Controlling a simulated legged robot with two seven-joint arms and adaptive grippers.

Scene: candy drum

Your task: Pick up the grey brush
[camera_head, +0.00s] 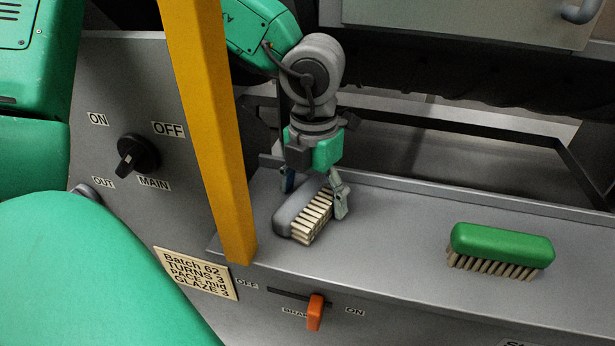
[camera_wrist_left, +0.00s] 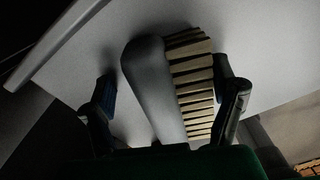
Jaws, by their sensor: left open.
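The grey brush (camera_head: 293,209) lies on its side on the grey metal shelf, its pale bristles facing right. My left gripper (camera_head: 314,194) is open above it, with one finger on each side of the brush. In the left wrist view the grey brush (camera_wrist_left: 152,90) lies between the two open fingers (camera_wrist_left: 168,100). The right finger is close to the bristles; I cannot tell whether it touches. There is a gap between the left finger and the brush's grey back. My right gripper is not in view.
A green brush (camera_head: 502,245) sits bristles down farther right on the shelf (camera_head: 400,225). A yellow post (camera_head: 212,130) stands just left of the grey brush. An orange lever (camera_head: 315,312) and a black knob (camera_head: 138,155) are on the front panel. The shelf between the brushes is clear.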

